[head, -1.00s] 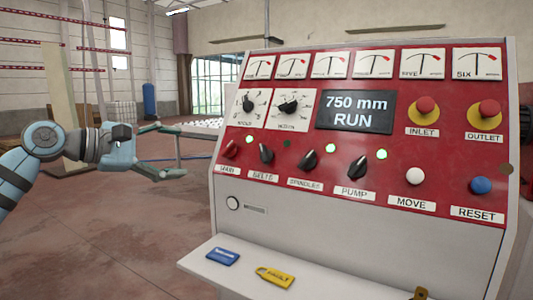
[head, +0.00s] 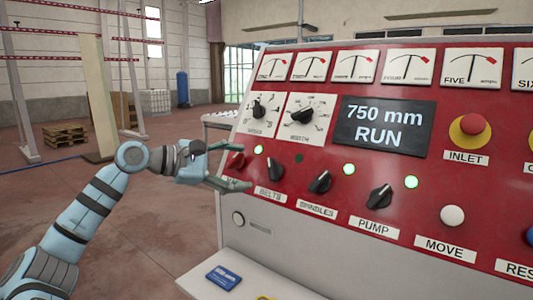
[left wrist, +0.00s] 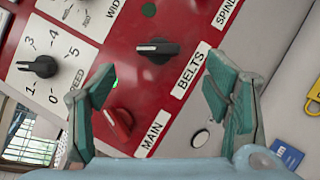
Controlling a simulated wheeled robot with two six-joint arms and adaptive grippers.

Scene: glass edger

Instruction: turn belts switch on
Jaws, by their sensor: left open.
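The belts switch (head: 276,167) is a black rotary knob on the red panel, above the BELTS label (head: 270,196). The small lamp (head: 299,158) up and right of it is dark. My left gripper (head: 228,174) is open and empty at the panel's left edge, close to the red main switch (head: 236,160). In the left wrist view the belts switch (left wrist: 157,50) lies ahead, between the spread fingers (left wrist: 160,88), its bar lying roughly across the picture. No finger visibly touches it. The red main switch (left wrist: 118,121) shows near the left finger. My right gripper is not in view.
Spindles (head: 319,181) and pump (head: 379,197) switches sit to the right with green lamps lit. The display (head: 385,126) reads 750 mm RUN. Two dials (head: 303,117) are above. A shelf below holds a blue tag (head: 223,277). Open floor lies left.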

